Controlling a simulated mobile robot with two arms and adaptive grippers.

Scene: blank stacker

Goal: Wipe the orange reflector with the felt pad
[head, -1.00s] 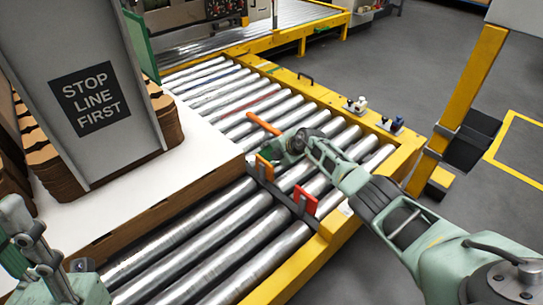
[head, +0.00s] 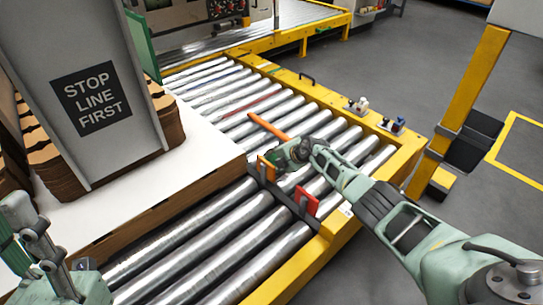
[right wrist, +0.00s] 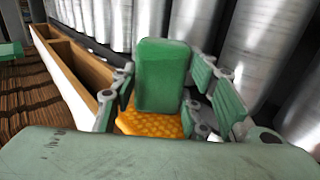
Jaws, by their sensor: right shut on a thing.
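The orange reflector (head: 265,168) stands upright on a dark bar at the white table's corner, over the rollers. In the right wrist view an orange honeycomb surface (right wrist: 150,123) shows between the fingers. My right gripper (head: 286,158) is just behind and right of the reflector, shut on the felt pad's tool, whose orange handle (head: 268,127) sticks out up-left. A green rounded block, seemingly the felt pad (right wrist: 163,75), overlaps the honeycomb surface; I cannot tell whether they touch. My left gripper (head: 35,235) is at the lower left edge, partly cut off; its opening is unclear.
A red reflector (head: 306,200) stands on the same dark bar. Metal rollers with a yellow frame (head: 400,160) surround the right gripper. A yellow post (head: 457,110) stands at the right.

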